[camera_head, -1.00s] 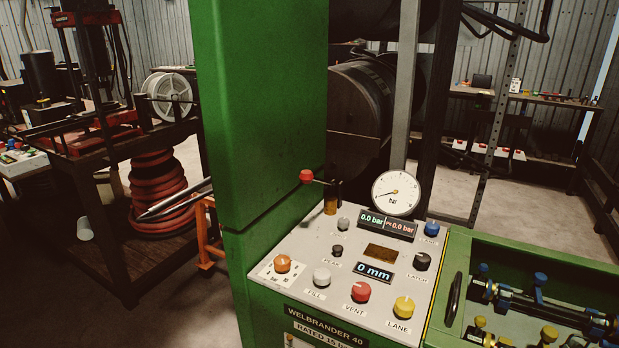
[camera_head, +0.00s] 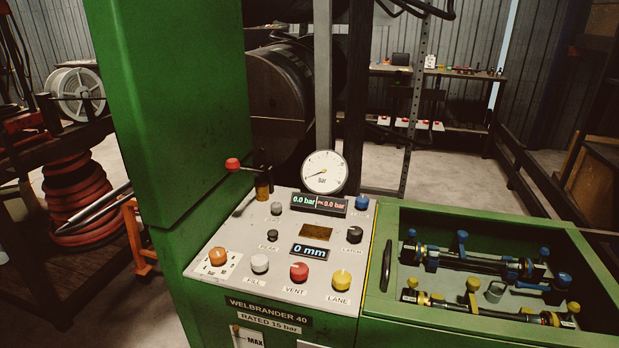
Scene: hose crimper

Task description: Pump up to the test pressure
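The green test bench carries a pale control panel (camera_head: 262,277) labelled WELBRANDER 40, RATED 15 bar. A round dial gauge (camera_head: 324,172) stands at its back, needle toward the lower left. The pressure display (camera_head: 317,203) reads 0.0 bar on both sides, and a lower display (camera_head: 310,252) reads 0 mm. A lever with a red knob (camera_head: 232,165) sticks out at the panel's back left. On the panel are an orange knob (camera_head: 218,257), the white FILL knob (camera_head: 260,263), the red VENT knob (camera_head: 299,272), the yellow LANE knob (camera_head: 341,280) and the black LATCH knob (camera_head: 354,235). Neither gripper is in view.
An open green trough (camera_head: 378,303) at right holds two hose assemblies with blue fittings (camera_head: 462,240) and yellow fittings (camera_head: 472,285). A tall green cabinet (camera_head: 170,110) stands at left, with red coiled hose (camera_head: 82,200) beyond. A workbench (camera_head: 440,72) stands at the back.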

